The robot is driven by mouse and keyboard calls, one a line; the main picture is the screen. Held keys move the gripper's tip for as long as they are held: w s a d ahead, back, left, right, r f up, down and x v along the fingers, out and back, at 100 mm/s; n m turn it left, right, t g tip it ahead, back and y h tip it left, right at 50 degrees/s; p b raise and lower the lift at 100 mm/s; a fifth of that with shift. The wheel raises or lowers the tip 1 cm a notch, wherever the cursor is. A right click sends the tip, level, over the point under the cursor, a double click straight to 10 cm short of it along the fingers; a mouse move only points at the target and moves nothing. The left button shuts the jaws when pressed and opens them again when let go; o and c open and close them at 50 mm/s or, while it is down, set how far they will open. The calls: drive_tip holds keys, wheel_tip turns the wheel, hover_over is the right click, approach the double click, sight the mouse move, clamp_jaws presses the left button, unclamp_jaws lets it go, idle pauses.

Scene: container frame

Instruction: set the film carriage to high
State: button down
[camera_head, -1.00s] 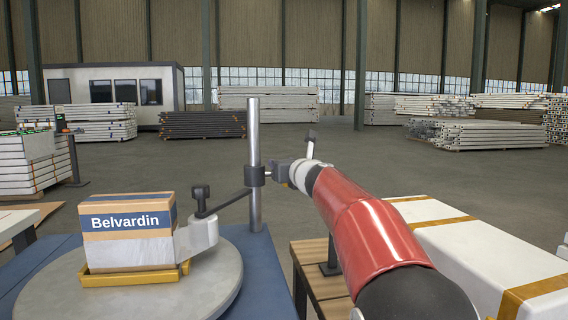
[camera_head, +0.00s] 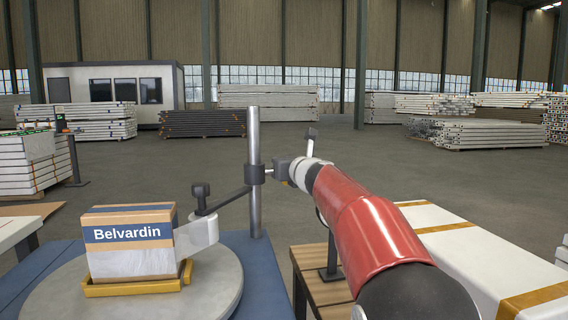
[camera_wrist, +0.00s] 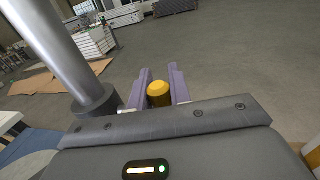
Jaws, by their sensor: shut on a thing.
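The film carriage (camera_head: 255,175) is a dark collar around an upright silver post (camera_head: 254,130), at about the middle of the post's visible length. A dark arm runs from it down left to a pale bracket (camera_head: 203,235) with a black knob on top, beside the Belvardin box. My gripper (camera_head: 281,172) is just right of the collar. In the wrist view its fingers (camera_wrist: 160,90) are shut on a yellow knob (camera_wrist: 158,95). The post (camera_wrist: 55,45) and collar (camera_wrist: 96,105) stand left of it there. No height marks are readable.
The Belvardin box (camera_head: 133,260) sits in a yellow tray (camera_head: 135,289) on a round grey turntable (camera_head: 215,285). A wooden bench (camera_head: 325,275) and a long white case (camera_head: 470,245) lie right of the post. The floor behind is open.

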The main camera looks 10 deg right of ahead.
wheel_tip(320, 180, up, 6)
drive_tip(key=p, duration=0.3)
drive_tip(key=shift+f, duration=0.2)
drive_tip(key=c, duration=1.4)
unclamp_jaws()
drive_tip(key=shift+o, duration=0.5)
drive_tip(key=shift+f, duration=0.2)
drive_tip(key=s+d+b, duration=0.1)
drive_tip(key=s, duration=0.6)
drive_tip(key=shift+s+d, duration=0.25)
drive_tip(key=shift+s, duration=0.1)
